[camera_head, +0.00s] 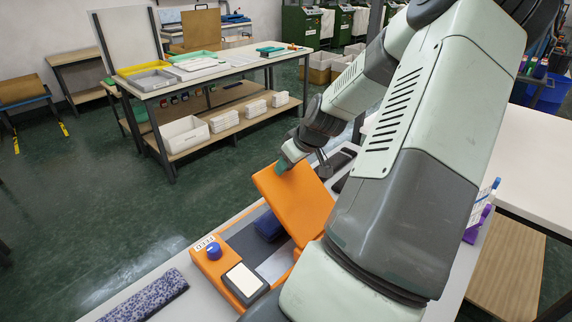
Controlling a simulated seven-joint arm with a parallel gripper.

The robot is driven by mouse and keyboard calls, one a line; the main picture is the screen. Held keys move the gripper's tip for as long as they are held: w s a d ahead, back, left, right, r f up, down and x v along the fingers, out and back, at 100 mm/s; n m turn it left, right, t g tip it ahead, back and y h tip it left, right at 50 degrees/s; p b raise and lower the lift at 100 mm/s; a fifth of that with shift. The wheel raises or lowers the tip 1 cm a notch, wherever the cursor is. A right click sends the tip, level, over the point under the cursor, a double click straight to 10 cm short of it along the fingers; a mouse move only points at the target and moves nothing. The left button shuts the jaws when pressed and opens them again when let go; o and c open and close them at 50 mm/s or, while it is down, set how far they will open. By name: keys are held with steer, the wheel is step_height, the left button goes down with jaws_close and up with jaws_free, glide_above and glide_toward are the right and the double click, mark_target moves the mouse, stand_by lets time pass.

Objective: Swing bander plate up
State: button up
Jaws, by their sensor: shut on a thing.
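The bander plate (293,203) is an orange flat panel, tilted up over the orange bander body (213,271). The body has a FEED label, a blue knob (213,251) and a pale pad (243,279). My gripper (284,165) is at the upper edge of the plate and is shut on it. The fingertips are small, and the far side of the grip is hidden. A dark blue folded item (268,226) lies in the bander below the plate. My arm hides the plate's right side and part of the bander.
A patterned blue folded fabric (146,300) lies left of the bander on the light worktop. Dark items (337,162) lie behind the plate. Purple and blue-capped things (480,215) stand right of my arm. A table (225,72) with trays is farther back, across open green floor.

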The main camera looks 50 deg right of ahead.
mark_target(295, 187)
steer(key=shift+w+r, duration=0.15)
steer(key=shift+w, duration=0.05)
steer(key=shift+s+r+t, duration=0.4)
steer(key=shift+s, duration=0.4)
steer(key=shift+s+r+t, duration=0.4)
steer(key=shift+s, duration=0.4)
steer(key=s, duration=0.1)
steer(key=s+r+t, duration=0.1)
steer(key=s, duration=0.1)
steer(key=shift+s+a+t, duration=0.1)
steer(key=shift+s+t, duration=0.15)
steer(key=shift+t, duration=0.05)
steer(key=shift+s+r+t, duration=0.2)
steer(key=shift+s+t, duration=0.2)
steer(key=shift+s, duration=0.4)
steer(key=shift+s+r+t, duration=0.2)
steer(key=shift+s+t, duration=0.2)
steer(key=shift+s, duration=0.4)
